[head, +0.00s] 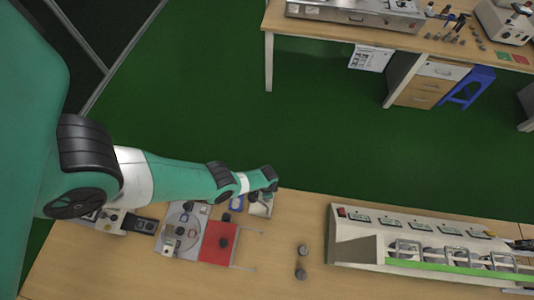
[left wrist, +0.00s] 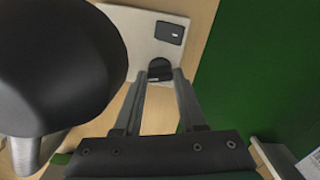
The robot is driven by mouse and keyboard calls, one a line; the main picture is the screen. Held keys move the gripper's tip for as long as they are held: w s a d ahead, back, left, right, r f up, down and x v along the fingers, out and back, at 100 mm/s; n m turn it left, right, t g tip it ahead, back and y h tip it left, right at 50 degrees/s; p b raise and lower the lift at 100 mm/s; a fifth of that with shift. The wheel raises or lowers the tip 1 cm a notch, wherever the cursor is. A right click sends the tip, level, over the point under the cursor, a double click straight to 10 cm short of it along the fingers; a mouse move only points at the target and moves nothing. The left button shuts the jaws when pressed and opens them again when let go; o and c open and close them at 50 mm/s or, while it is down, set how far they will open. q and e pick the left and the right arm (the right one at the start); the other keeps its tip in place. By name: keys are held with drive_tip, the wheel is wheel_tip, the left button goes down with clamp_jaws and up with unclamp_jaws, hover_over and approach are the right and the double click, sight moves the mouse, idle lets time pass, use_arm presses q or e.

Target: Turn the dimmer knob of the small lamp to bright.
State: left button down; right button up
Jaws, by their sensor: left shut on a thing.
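My left gripper (left wrist: 162,76) reaches down over the bench, its two fingertips shut on a small dark knob (left wrist: 160,67) on a pale plate (left wrist: 143,38). In the head view my left arm ends above the pale plate (head: 258,211) near the bench's back edge; the fingertips and knob are too small to make out there. A black rectangular piece (left wrist: 170,32) sits on the plate beyond the knob. A large dark rounded body (left wrist: 60,65) fills the left of the wrist view; I cannot tell whether it is the lamp's head. My right gripper is not in view.
A red panel (head: 218,243) and a grey fixture (head: 182,226) lie left of the plate on the wooden bench (head: 285,270). Two small dark cylinders (head: 301,262) stand to the right. A long grey test rig (head: 410,240) occupies the bench's right side.

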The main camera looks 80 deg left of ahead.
use_arm(q)
drive_tip(key=n, duration=0.7)
drive_tip(key=shift+b, duration=0.4)
drive_tip(key=n, duration=0.6)
drive_tip(key=shift+n, duration=0.3)
drive_tip(key=shift+c, duration=2.4)
unclamp_jaws()
wheel_tip(320, 180, up, 12)
drive_tip(key=p, duration=1.1)
drive_tip(key=shift+f, duration=0.2)
